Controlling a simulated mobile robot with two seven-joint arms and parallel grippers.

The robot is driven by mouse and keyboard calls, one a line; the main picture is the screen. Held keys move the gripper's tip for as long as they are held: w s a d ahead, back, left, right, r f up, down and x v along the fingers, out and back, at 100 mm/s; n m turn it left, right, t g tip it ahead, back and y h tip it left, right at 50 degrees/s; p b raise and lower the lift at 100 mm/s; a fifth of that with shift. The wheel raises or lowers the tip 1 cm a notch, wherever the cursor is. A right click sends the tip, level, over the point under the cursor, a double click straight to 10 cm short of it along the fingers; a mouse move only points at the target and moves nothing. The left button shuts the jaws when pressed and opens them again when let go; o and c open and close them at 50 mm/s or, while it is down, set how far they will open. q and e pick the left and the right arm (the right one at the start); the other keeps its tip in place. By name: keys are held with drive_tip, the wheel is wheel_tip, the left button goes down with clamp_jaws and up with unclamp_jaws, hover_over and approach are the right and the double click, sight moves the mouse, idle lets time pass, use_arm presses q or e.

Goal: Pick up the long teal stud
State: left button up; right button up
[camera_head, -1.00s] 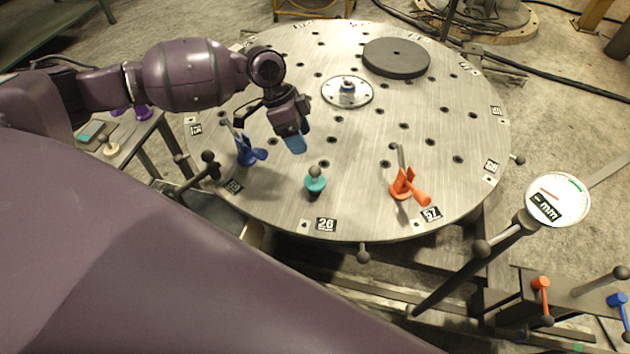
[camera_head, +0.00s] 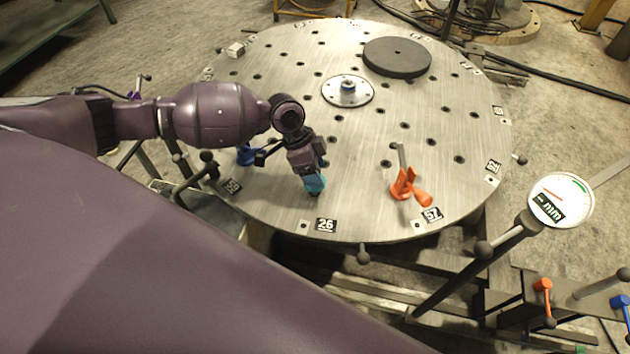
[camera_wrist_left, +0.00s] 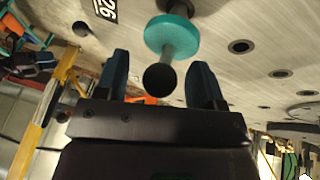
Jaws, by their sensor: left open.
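The teal stud (camera_wrist_left: 173,37) stands on the round metal table, with a teal collar, a thin grey shank and a dark ball end (camera_wrist_left: 159,79). In the left wrist view the ball end lies between the two fingers of my left gripper (camera_wrist_left: 160,85), which is open with gaps on both sides. In the head view my left gripper (camera_head: 315,184) is over the stud near the 26 label and hides most of it. My right gripper is not in view.
The round table (camera_head: 440,150) has many holes. An orange clamp (camera_head: 405,186) stands to the right of the stud, and a blue clamp (camera_head: 246,155) is partly hidden behind my arm. A dark disc (camera_head: 397,57) lies at the back.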

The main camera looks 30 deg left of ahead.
use_arm(q)
drive_tip(key=shift+c, duration=0.4)
drive_tip(key=c, duration=0.9)
drive_tip(key=shift+r, duration=0.15)
drive_tip(key=shift+c, duration=0.2)
wheel_tip(320, 180, up, 20)
drive_tip(key=p, duration=0.2)
